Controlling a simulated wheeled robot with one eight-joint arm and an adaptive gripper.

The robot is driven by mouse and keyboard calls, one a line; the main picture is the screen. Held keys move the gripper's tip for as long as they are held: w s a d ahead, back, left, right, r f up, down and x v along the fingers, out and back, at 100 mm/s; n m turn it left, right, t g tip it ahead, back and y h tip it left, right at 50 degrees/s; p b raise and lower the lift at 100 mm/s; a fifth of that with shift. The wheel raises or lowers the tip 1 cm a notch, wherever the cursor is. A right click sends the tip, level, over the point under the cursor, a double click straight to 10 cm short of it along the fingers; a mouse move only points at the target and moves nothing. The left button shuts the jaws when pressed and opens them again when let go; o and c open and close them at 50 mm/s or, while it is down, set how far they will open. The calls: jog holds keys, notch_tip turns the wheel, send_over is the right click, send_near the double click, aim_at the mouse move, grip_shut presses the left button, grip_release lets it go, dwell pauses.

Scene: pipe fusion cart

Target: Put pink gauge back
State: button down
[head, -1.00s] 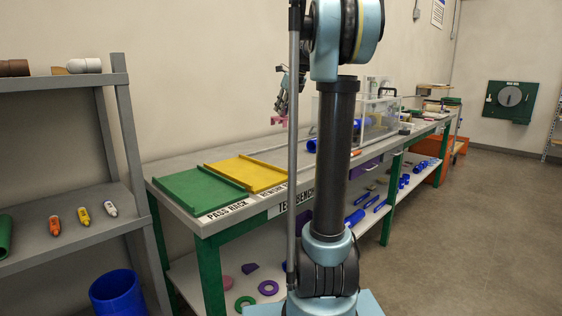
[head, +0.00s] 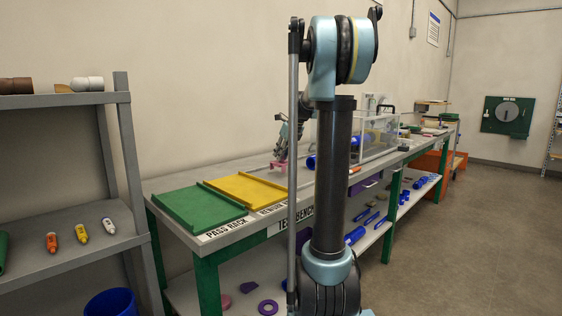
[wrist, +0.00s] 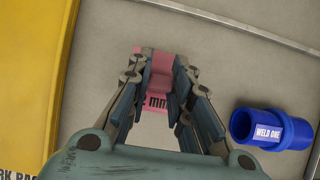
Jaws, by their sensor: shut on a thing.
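The pink gauge (wrist: 160,72) is between the fingers of my gripper (wrist: 163,85) in the wrist view. Its label, partly covered by the fingers, reads "2 mm". My gripper is shut on it. In the head view, my gripper (head: 281,160) holds the pink gauge (head: 279,165) low over the bench top, just right of the yellow tray. I cannot tell whether the gauge touches the bench.
The yellow rework tray (head: 247,188) and green pass rack (head: 197,208) lie left on the test bench. A blue pipe piece marked "WELD ONE" (wrist: 270,130) lies right of my gripper. A clear box (head: 376,142) stands farther along.

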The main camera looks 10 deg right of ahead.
jog(key=shift+f, duration=1.15)
jog(key=c, duration=1.5)
grip_release()
jog(key=shift+o, duration=0.2)
jog(key=v, duration=1.2)
jog(key=shift+s, duration=0.1)
